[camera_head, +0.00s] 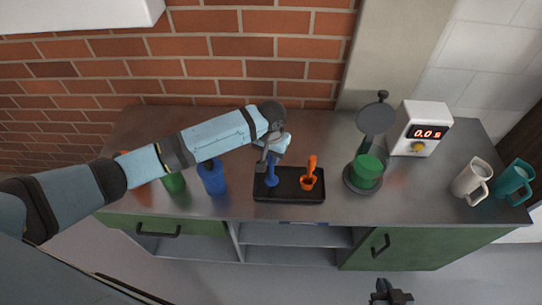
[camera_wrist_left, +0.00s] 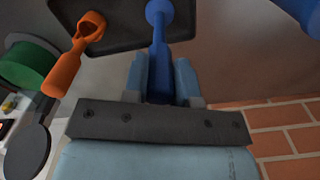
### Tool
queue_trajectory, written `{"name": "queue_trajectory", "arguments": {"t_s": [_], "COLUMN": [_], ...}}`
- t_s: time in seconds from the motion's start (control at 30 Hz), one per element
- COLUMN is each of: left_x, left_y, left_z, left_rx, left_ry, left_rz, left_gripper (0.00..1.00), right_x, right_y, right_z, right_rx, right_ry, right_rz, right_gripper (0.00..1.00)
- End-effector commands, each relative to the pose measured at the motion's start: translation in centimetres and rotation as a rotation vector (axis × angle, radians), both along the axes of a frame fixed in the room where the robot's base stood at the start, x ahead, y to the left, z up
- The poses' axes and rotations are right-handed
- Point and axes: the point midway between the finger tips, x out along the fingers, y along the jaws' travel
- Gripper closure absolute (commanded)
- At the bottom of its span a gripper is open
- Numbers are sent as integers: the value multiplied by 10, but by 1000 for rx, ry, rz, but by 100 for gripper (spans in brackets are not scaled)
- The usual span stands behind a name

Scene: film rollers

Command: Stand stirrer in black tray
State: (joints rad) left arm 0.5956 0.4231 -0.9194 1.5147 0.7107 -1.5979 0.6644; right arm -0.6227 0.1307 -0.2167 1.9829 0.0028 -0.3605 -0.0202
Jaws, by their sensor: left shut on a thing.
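The black tray (camera_head: 290,197) lies on the steel counter at its middle front. My left gripper (camera_head: 268,160) is above the left part of the tray, shut on a blue stirrer (camera_head: 272,178). The stirrer is roughly upright with its lower end at the tray; I cannot tell whether it touches the tray floor. In the left wrist view my left gripper (camera_wrist_left: 161,65) has the blue shaft (camera_wrist_left: 159,88) between its fingers. An orange stirrer (camera_head: 311,168) stands in the right part of the tray. My right gripper (camera_head: 390,294) is low at the bottom edge, away from the counter.
A blue bottle (camera_head: 213,178) and a green bottle (camera_head: 174,184) stand left of the tray. A stand with a green cylinder (camera_head: 367,172) and a dark disc (camera_head: 376,117) is to the right. Further right are a timer (camera_head: 422,126), a beige jug (camera_head: 470,179) and a teal jug (camera_head: 513,181).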

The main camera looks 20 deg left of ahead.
Motion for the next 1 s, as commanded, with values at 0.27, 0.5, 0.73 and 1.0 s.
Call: {"name": "queue_trajectory", "arguments": {"t_s": [0.27, 0.5, 0.73, 1.0], "left_x": [0, 0, 0, 1], "left_y": [0, 0, 0, 0], "left_z": [-13, -16, -15, -1], "left_rx": [1, 1, 1, -2], "left_ry": [-1, -1, -1, -4], "left_rz": [-1, -1, -1, -1], "left_gripper": [95, 63, 49, 49], "right_x": [-1, 0, 0, 0], "right_y": [0, 0, -1, 0], "right_z": [1, 2, 2, 0], "right_rx": [0, 0, 0, 0], "right_ry": [0, 0, -1, -1], "right_rz": [-1, -2, -2, -2], "right_gripper": [100, 100, 100, 100]}}
